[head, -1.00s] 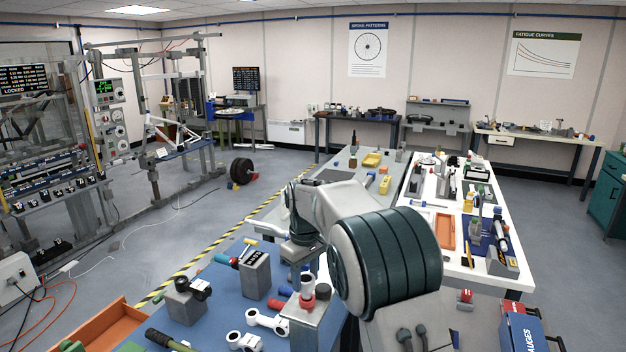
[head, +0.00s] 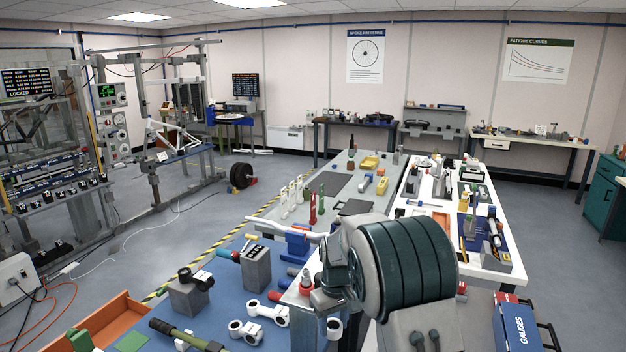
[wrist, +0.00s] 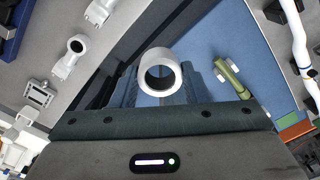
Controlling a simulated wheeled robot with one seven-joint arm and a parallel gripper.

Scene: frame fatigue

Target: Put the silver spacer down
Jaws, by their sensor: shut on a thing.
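The silver spacer (wrist: 160,52) is a pale, thick-walled ring. In the wrist view it sits between the two fingers of my gripper (wrist: 163,84), which is shut on it, and its hole faces the camera. In the head view, my gripper (head: 335,303) points down at the front of the blue bench, and the spacer (head: 334,327) shows small at its lower end. The spacer seems held above the surfaces below; its exact height cannot be told.
The blue bench top (head: 225,318) carries grey blocks (head: 257,268), white link parts (head: 268,314), a green-handled tool (head: 185,334) and an orange tray (head: 105,318). A dark gap between benches shows in the wrist view. A white bench (head: 433,192) stands behind right.

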